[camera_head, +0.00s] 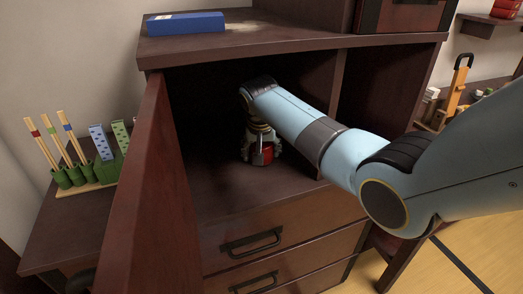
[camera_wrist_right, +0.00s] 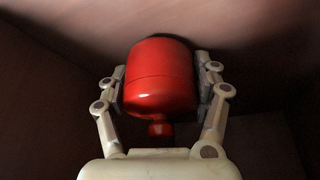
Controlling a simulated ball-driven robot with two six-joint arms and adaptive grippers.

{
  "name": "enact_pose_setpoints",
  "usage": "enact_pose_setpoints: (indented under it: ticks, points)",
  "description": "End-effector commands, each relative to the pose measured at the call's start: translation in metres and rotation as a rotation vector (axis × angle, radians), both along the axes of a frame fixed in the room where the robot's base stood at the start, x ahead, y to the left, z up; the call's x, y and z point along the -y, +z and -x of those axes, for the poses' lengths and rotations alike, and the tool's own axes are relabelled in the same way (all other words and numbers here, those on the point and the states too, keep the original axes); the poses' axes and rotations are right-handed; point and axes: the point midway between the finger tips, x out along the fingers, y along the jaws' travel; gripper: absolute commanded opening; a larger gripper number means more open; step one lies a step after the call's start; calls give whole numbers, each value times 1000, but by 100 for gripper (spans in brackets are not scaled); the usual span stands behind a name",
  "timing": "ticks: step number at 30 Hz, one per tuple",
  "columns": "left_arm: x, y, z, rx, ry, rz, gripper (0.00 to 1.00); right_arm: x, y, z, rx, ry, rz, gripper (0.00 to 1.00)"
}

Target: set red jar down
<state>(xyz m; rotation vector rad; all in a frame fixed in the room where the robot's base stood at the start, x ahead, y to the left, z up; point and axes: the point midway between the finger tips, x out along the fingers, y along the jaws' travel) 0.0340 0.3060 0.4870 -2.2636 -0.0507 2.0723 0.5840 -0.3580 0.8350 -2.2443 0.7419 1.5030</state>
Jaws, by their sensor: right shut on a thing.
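The red jar (camera_wrist_right: 160,82) is between the two fingers of my right gripper (camera_wrist_right: 160,88) in the right wrist view. The fingers are shut on its sides. In the head view, my right arm reaches into the open cabinet compartment (camera_head: 205,185), and the right gripper (camera_head: 261,155) is low inside it. Part of the red jar (camera_head: 266,154) shows there, close to the compartment floor. I cannot tell whether the jar touches the floor. My left gripper is not in view.
The cabinet door (camera_head: 147,200) stands open at the left of the compartment. A blue box (camera_head: 186,23) lies on the cabinet top. Drawers with handles (camera_head: 250,241) are below. A green holder with sticks (camera_head: 75,175) stands on the left side table.

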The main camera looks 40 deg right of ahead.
Motion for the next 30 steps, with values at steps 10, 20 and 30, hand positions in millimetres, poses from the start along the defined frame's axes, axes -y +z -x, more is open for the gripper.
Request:
enact_pose_setpoints:
  ticks: [10,20,30]
  points:
    - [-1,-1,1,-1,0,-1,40,0,-2,0,-1,0,-1,92]
    - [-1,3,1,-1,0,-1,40,-2,9,2,0,0,0,92]
    - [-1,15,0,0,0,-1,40,-37,46,48,-3,3,-3,92]
